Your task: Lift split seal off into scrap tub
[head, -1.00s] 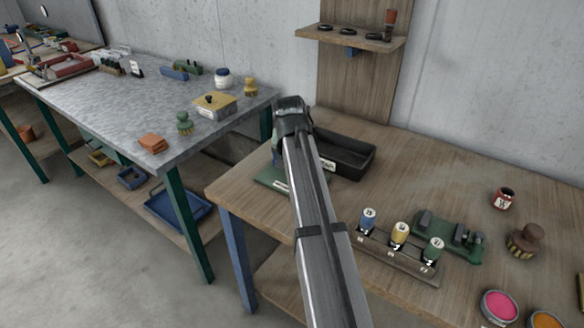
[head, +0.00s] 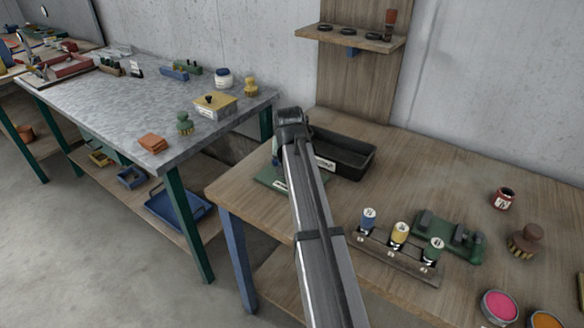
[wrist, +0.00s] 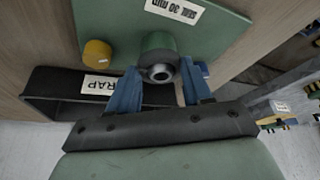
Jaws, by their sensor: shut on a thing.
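In the wrist view a dark ring, the split seal (wrist: 160,58), sits around the metal-bored end of a green post on a green plate (wrist: 215,35) labelled "SEAL 30 mm". My gripper (wrist: 160,85) has its blue fingers on either side of this end, shut on the seal. The seal appears still around the post; the exact contact is hard to see. The black scrap tub (wrist: 50,85) with a "SCRAP" label lies beside the plate. In the head view the tub (head: 350,160) is behind and right of my arm, which hides the seal and fingers.
A yellow knob (wrist: 97,53) stands on the plate near the fingers. In the head view a rack with blue, yellow and green spools (head: 400,235) and a green fixture (head: 448,238) stand to the right. The wooden bench front is clear left of my arm.

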